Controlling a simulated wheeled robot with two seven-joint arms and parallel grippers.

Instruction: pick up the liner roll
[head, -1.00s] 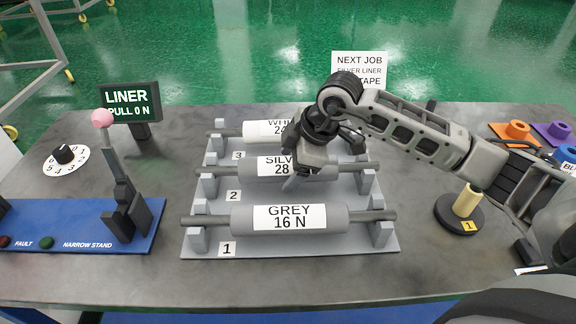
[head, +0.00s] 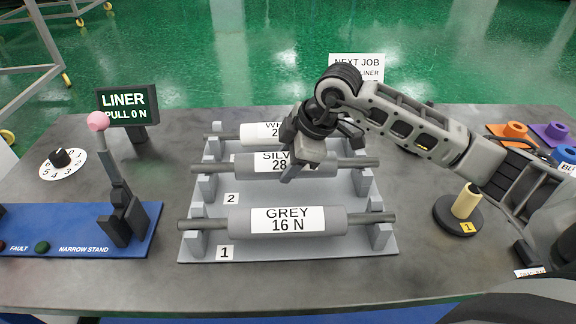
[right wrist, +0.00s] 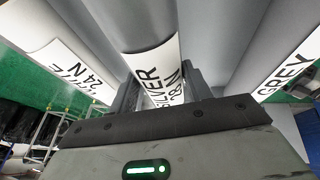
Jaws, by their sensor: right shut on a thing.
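The silver liner roll (head: 250,164) is a grey cylinder on a long bar, with a white label reading "SILV" and "28" in the head view. My right gripper (head: 300,168) comes down over its right half and is shut on it, hiding part of the label. The roll appears raised slightly above its cradle posts. In the right wrist view the silver roll (right wrist: 150,60) lies between the two fingers (right wrist: 160,95), its label showing "SILVER 28 N". The sign (head: 357,66) behind reads "NEXT JOB", partly hidden by my arm. My left gripper is out of view.
The grey roll (head: 240,220), labelled 16 N, rests in front on the rack (head: 300,250). The white roll (head: 253,132) lies behind. A blue narrow stand (head: 60,222) and a liner pull display (head: 127,105) are left. A spool post (head: 466,203) stands right.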

